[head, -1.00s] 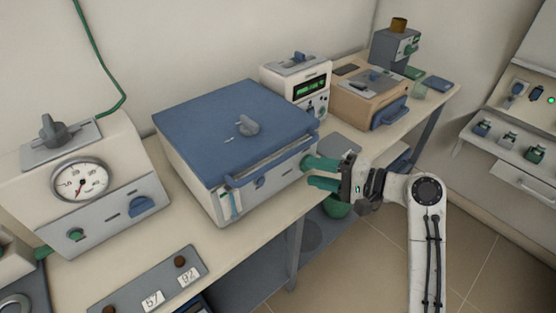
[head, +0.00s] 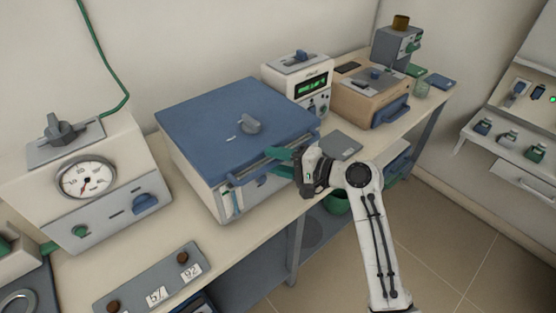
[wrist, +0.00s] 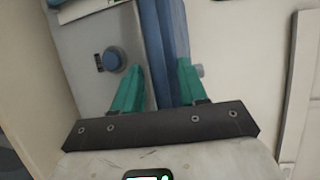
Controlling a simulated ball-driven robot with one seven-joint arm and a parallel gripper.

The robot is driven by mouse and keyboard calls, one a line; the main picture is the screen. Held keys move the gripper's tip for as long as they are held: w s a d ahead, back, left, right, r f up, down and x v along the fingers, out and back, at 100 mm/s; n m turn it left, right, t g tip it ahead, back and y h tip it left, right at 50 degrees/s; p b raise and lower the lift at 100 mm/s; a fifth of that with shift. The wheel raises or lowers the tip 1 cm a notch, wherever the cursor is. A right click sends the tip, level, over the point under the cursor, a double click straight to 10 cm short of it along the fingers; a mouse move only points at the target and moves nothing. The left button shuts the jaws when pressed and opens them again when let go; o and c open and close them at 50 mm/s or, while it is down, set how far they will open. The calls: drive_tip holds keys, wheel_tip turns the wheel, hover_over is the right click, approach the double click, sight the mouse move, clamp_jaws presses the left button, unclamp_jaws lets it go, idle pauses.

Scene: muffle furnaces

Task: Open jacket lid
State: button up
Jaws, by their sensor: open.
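The jacket is a white box with a flat blue lid (head: 220,120), and the lid lies closed on top. My gripper (head: 281,163) is open at the right part of this handle. In the wrist view the green fingers of my gripper (wrist: 160,82) stand on either side of the blue handle (wrist: 168,50). Gaps or contact between fingers and handle are hard to tell.
A gauge unit (head: 88,185) stands left of the jacket. A display unit (head: 305,85) and a tan box with a blue handle (head: 370,98) stand to the right. A grey plate with dark knobs (head: 150,281) lies at the bench front. Open floor (head: 460,240) lies at right.

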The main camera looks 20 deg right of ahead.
drive_tip(key=shift+c, duration=0.2)
clamp_jaws()
idle(0.4)
